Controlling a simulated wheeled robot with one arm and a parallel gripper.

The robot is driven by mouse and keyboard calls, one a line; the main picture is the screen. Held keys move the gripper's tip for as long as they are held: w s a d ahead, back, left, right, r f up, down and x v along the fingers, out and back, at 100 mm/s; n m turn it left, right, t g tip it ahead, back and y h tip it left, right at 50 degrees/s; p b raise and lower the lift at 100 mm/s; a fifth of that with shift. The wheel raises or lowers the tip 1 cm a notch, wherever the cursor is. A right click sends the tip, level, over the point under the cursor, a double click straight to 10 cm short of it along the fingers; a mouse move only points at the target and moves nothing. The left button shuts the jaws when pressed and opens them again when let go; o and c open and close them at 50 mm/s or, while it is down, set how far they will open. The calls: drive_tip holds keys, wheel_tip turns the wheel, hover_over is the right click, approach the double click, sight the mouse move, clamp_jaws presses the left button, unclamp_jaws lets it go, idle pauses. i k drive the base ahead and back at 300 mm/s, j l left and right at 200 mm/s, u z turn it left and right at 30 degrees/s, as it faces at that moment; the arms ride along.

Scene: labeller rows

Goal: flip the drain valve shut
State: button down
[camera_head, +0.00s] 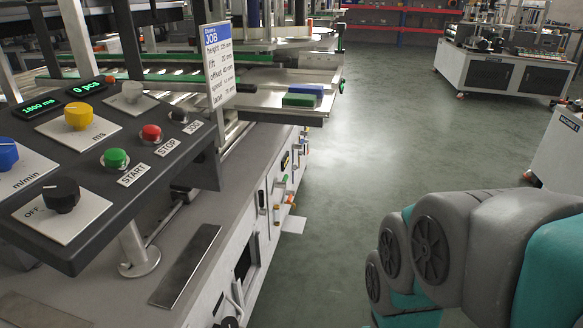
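I cannot pick out the drain valve for certain. The side of the labelling machine (262,235) carries several small fittings, far off and seen at a steep angle. Among them are a yellow-orange one (277,207) and a dark upright one (262,200). Which of these is the drain valve, and whether it is open or shut, is too small to tell. My grey and teal arm is folded at the lower right, apart from the machine. My gripper is not visible.
A control panel (100,190) with coloured knobs and START and STOP buttons overhangs the machine at left. A job sign (219,62) stands behind it. A green block and a blue block (306,90) lie on the conveyor end. Grey floor (370,130) is clear to the right; white cabinets (500,72) stand beyond.

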sight(290, 193)
drive_tip(key=i+l, duration=0.45)
drive_tip(key=i, duration=0.15)
drive_tip(key=i+l+u, duration=0.1)
drive_tip(key=i+l, duration=0.35)
drive_tip(key=i, duration=0.1)
